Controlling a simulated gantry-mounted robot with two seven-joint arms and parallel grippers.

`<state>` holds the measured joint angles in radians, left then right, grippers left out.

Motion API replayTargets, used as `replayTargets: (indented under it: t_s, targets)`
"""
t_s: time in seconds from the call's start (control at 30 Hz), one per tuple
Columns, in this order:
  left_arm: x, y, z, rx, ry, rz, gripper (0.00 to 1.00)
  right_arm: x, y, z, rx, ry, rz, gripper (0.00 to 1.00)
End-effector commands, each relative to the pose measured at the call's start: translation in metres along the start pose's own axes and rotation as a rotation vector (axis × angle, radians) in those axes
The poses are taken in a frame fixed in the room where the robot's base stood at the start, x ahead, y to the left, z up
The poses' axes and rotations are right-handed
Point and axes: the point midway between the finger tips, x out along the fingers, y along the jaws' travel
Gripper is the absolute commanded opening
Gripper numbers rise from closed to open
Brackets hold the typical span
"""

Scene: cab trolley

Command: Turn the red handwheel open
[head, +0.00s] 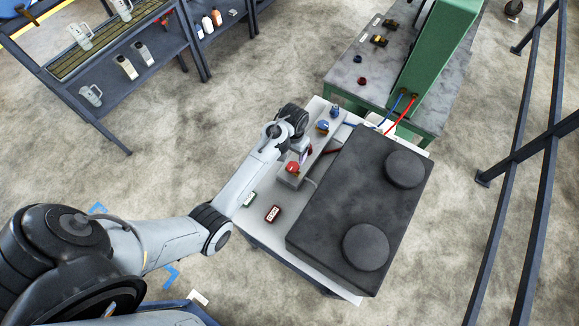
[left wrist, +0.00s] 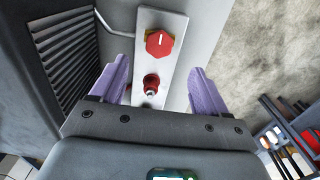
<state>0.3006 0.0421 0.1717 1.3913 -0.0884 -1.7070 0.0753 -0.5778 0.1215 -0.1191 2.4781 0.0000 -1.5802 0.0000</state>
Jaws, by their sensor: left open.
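A red handwheel (head: 292,168) sits on a narrow grey panel (head: 312,158) on the trolley. In the left wrist view, an eight-sided red wheel with a white mark (left wrist: 160,42) sits on a yellowish base, just beyond the fingertips. A smaller red round fitting with a metal tip (left wrist: 151,82) lies below it, between the fingers in the picture. My left gripper (head: 304,157) is above the panel, beside the red handwheel. Its two purple fingers (left wrist: 160,68) are spread apart, with nothing held. Contact with the panel cannot be told. My right gripper is not in view.
A black box with two round caps (head: 338,206) fills the trolley's right side. A green machine (head: 437,55) with hoses stands behind; a shelf rack (head: 122,60) is at left.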

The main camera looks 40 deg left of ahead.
Motion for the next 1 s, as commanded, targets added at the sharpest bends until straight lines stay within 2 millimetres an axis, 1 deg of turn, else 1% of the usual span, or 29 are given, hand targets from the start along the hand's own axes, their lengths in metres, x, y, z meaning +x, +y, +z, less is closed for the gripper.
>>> replayTargets:
  t_s: [0.07, 0.17, 0.5, 0.7, 0.83, 1.0]
  targets:
    - [0.001, 0.001, -0.004, 0.0, 0.008, 0.001, 0.75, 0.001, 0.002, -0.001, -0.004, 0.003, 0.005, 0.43]
    - [0.009, 0.001, -0.006, 0.0, 0.01, 0.001, 0.75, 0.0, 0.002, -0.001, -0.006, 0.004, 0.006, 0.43]
    - [0.064, 0.0, -0.006, 0.0, 0.01, 0.0, 0.75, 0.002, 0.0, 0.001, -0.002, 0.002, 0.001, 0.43]
    - [0.089, 0.0, -0.006, 0.0, 0.011, 0.0, 0.75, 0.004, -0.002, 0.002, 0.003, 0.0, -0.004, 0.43]
    - [0.098, 0.0, -0.006, 0.0, 0.011, 0.0, 0.75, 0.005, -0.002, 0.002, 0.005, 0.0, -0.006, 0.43]
    - [0.102, 0.0, -0.006, 0.0, 0.012, 0.0, 0.75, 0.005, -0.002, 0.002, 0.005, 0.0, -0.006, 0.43]
